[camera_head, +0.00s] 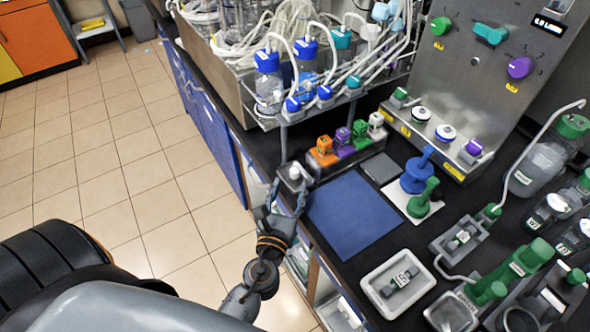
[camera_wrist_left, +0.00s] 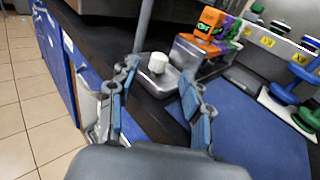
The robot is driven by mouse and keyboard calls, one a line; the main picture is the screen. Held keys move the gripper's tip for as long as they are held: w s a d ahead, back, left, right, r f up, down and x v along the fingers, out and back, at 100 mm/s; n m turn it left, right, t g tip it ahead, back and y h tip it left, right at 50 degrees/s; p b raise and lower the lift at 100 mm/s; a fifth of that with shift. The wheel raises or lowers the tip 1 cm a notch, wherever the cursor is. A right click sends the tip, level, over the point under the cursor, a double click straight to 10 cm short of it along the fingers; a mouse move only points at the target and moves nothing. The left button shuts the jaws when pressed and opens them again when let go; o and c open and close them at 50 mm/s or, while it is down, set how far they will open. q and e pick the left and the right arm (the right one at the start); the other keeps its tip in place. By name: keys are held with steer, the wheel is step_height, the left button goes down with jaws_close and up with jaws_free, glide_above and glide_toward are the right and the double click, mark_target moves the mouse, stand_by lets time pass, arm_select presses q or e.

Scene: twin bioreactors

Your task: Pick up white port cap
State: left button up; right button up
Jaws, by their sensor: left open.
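The white port cap (camera_wrist_left: 158,62) sits in a small metal tray (camera_wrist_left: 158,82) near the counter's edge in the left wrist view. In the head view the cap (camera_head: 294,172) shows just beyond my left gripper (camera_head: 287,190). The left gripper is open and empty, and it also shows in the left wrist view (camera_wrist_left: 160,95), with its fingers on either side of the line to the cap. The fingertips appear short of the cap, and I see no contact. My right gripper is not in view.
A blue mat (camera_head: 352,213) lies right of the tray. Orange, purple, green and white blocks (camera_head: 342,142) stand behind it. A metal rack (camera_head: 270,110) with blue-capped bottles and tubing rises behind the cap, its post close by. Floor lies left of the counter edge.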

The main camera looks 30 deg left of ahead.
mark_target(294, 175)
arm_select(q)
steer(key=p+x, duration=0.1)
steer(key=x, duration=0.4)
steer(key=c, duration=1)
